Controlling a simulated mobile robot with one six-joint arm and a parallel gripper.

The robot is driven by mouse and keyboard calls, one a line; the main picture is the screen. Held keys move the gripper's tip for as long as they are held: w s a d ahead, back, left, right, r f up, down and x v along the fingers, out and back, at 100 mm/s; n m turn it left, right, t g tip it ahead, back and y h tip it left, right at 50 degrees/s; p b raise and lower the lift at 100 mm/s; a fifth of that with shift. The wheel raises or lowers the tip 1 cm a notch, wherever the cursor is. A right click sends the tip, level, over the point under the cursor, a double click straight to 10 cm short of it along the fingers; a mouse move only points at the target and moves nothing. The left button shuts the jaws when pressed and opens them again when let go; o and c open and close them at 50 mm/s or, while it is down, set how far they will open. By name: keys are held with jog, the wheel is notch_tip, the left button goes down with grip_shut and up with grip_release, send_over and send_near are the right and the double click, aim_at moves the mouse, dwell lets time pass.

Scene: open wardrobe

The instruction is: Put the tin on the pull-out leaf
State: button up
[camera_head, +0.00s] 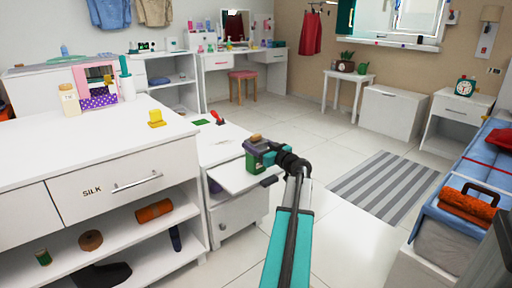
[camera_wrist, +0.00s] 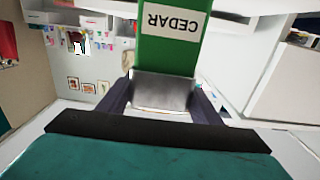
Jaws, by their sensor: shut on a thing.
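My gripper (camera_head: 270,157) is shut on a green tin (camera_head: 260,148). In the wrist view the tin (camera_wrist: 170,50) stands out between the two dark fingers of my gripper (camera_wrist: 165,98), with a white label reading CEDAR upside down. The white pull-out leaf (camera_head: 231,181) sticks out from the low white cabinet at the centre of the head view. The tin is over or at the leaf's back right part; I cannot tell if it touches the leaf. Part of the tin is hidden by my gripper.
A white dresser (camera_head: 100,150) stands at the left, with a yellow item (camera_head: 156,119) near its edge. A red-handled item (camera_head: 217,118) lies on the low cabinet's top. A blue bed-like surface (camera_head: 470,175) is at the right. The floor by the striped rug (camera_head: 383,187) is clear.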

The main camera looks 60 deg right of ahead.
jog(key=shift+f, duration=0.1)
jog(key=o, duration=1.4)
jog(key=shift+s+a+r, duration=0.1)
jog(key=shift+a+r, duration=0.05)
jog(key=shift+r, duration=0.05)
jog(key=p+v, duration=0.2)
jog(key=v, duration=0.9)
jog(key=shift+s+p, duration=0.3)
jog(key=shift+a, duration=0.1)
